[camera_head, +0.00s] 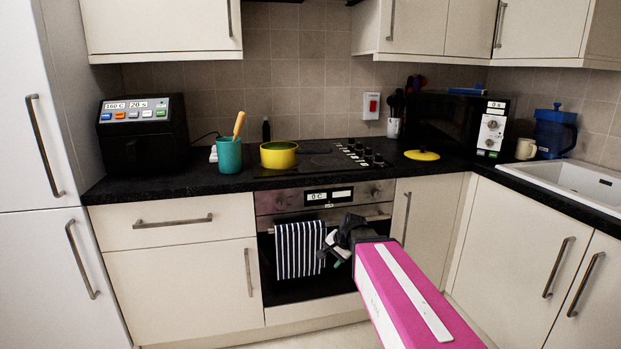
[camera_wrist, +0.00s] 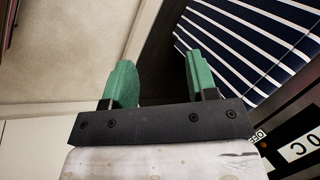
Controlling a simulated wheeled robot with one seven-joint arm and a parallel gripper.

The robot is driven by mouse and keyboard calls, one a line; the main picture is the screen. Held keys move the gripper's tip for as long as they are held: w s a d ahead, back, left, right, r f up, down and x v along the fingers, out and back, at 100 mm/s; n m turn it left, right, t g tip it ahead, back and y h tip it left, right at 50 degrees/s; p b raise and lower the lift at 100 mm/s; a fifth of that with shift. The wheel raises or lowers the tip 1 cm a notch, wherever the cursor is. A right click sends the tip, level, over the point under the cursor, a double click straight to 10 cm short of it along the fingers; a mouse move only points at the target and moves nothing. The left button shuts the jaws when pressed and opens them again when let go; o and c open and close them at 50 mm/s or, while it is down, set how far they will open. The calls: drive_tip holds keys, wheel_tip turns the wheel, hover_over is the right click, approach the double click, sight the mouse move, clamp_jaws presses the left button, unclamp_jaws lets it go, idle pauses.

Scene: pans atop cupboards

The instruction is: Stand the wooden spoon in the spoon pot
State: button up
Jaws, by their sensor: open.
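My gripper (camera_head: 333,250) is in front of the oven, below counter level and away from the spoon. In the wrist view its two green fingers (camera_wrist: 158,85) are apart with nothing between them. The spoon and pot are not in the wrist view.
A yellow pan (camera_head: 278,155) sits on the hob right of the pot, and its yellow lid (camera_head: 421,155) lies farther right. An air fryer (camera_head: 143,134) stands left. A striped towel (camera_head: 299,249) hangs on the oven door near my gripper; it also shows in the wrist view (camera_wrist: 255,45).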

drive_tip(key=s+d+f+n+g+h, duration=0.3)
drive_tip(key=s+d+f+n, duration=0.4)
drive_tip(key=s+d+f, duration=0.4)
drive_tip(key=shift+s+d+g+h, duration=0.2)
drive_tip(key=shift+d+g+h, duration=0.1)
drive_tip(key=shift+h, duration=0.2)
drive_tip(key=shift+a+f, duration=0.1)
idle(2.1)
